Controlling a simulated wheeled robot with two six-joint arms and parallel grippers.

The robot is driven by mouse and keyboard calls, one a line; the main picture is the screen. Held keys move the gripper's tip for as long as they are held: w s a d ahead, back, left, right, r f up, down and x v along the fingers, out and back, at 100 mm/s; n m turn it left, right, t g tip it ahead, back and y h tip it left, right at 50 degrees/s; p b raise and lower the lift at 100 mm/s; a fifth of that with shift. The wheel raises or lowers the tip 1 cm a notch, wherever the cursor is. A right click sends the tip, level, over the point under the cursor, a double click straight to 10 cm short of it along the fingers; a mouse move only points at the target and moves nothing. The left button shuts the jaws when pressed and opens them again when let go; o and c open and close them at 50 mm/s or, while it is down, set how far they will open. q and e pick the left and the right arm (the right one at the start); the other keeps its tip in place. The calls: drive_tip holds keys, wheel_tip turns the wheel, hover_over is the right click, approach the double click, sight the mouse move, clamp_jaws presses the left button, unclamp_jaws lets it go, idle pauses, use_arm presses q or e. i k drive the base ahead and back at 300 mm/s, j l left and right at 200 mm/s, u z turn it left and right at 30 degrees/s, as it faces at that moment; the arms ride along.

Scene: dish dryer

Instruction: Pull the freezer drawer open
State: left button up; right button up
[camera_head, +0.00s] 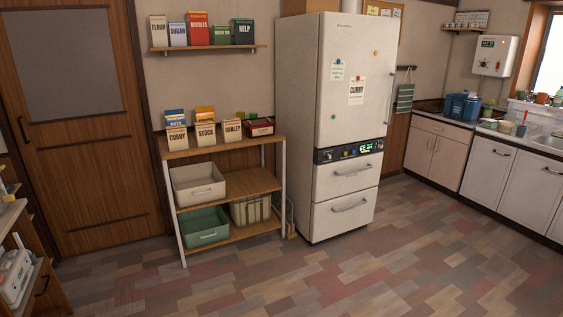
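A tall white fridge (345,95) stands against the back wall, right of the picture's middle. Below its large upper door and a dark control strip (350,151) are two drawers, one above the other. The upper drawer (348,175) and the lower drawer (345,215) both look shut, each with a horizontal bar handle. No label shows which one is the freezer drawer. The upper door also looks shut, with notes and magnets on it. Neither of my grippers shows in the head view.
A wooden shelf unit (256,184) with boxes and bins stands just left of the fridge. White counter cabinets (436,152) line the right side. A counter edge with a white appliance (16,275) is at lower left. The tiled floor (370,268) before the fridge is clear.

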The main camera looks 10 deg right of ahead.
sight(337, 178)
drive_tip(key=i+l+z, duration=0.2)
drive_tip(key=i+z, duration=0.2)
drive_tip(key=i, duration=0.25)
drive_tip(key=i+z, duration=0.4)
drive_tip(key=i, duration=0.3)
drive_tip(key=i+j+z, duration=0.2)
drive_tip(key=i+z, duration=0.15)
drive_tip(key=i, duration=0.3)
